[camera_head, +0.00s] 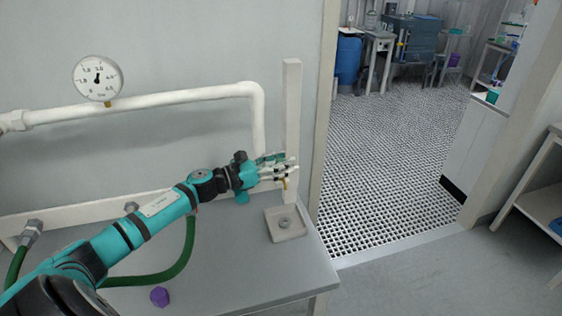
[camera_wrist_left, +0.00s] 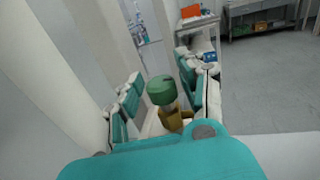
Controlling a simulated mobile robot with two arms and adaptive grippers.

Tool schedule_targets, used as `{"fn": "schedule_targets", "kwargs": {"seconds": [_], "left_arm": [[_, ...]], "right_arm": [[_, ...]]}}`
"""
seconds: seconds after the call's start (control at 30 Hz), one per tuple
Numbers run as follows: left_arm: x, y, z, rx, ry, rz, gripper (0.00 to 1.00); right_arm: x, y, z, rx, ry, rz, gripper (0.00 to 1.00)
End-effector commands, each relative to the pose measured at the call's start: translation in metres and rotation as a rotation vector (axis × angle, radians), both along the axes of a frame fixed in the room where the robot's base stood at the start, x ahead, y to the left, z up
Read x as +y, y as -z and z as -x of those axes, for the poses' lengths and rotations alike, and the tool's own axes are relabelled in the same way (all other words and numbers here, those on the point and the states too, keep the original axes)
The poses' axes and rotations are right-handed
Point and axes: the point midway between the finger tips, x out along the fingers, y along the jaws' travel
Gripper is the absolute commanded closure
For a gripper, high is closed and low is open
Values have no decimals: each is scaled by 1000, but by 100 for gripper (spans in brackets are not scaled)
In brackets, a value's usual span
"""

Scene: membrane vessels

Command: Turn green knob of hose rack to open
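The green knob (camera_wrist_left: 161,89) sits on a brass valve body (camera_wrist_left: 173,117) in the left wrist view. It lies between the two spread fingers of my left gripper (camera_wrist_left: 160,92), with a visible gap to each finger. In the head view my left gripper (camera_head: 278,169) reaches to the white upright post of the hose rack (camera_head: 291,110). There the fingers largely hide the knob, and a bit of brass shows just below them. My right gripper is not in view.
A pressure gauge (camera_head: 98,78) sits on the white pipe (camera_head: 160,100) along the wall. A green hose (camera_head: 165,275) and a purple knob-like object (camera_head: 159,296) are on the grey table (camera_head: 240,270). An open doorway is at right.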

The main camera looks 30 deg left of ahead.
Motion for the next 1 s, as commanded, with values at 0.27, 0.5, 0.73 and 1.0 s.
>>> {"fn": "schedule_targets", "kwargs": {"seconds": [0.27,0.5,0.73,1.0], "left_arm": [[0,0,0,0,0,0,100],[0,0,0,0,0,0,100],[0,0,0,1,-1,0,100],[-1,0,1,3,-62,-1,100]], "right_arm": [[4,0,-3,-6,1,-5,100],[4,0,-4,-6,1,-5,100],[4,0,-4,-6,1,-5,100],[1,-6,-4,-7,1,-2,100]]}}
